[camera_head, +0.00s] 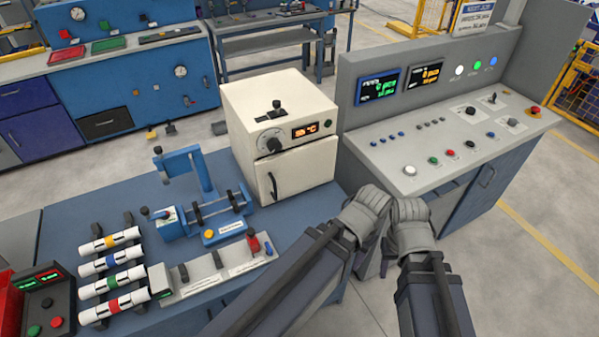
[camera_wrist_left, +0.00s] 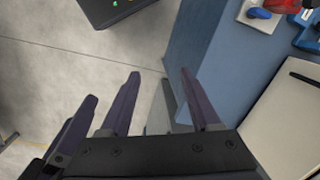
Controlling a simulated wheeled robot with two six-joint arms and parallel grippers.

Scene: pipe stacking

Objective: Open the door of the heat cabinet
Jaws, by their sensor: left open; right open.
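The heat cabinet (camera_head: 282,130) is a cream box at the back right of the blue bench. Its front door (camera_head: 297,184) looks shut, with a dark handle (camera_head: 272,186) at the door's left side. The handle also shows in the left wrist view (camera_wrist_left: 305,79), at the right edge. My left gripper (camera_wrist_left: 160,76) is open and empty, beside the bench edge and apart from the handle. My right gripper (camera_head: 387,262) is close beside the left one, right of the cabinet. Its fingers are mostly hidden behind my wrists in the head view.
A grey control console (camera_head: 440,160) stands to the right of the cabinet. A blue clamp fixture (camera_head: 200,195) and several white pipes with coloured bands (camera_head: 110,262) sit on the bench (camera_head: 130,200) at left. A grey switch panel (camera_head: 215,268) lies near the bench front.

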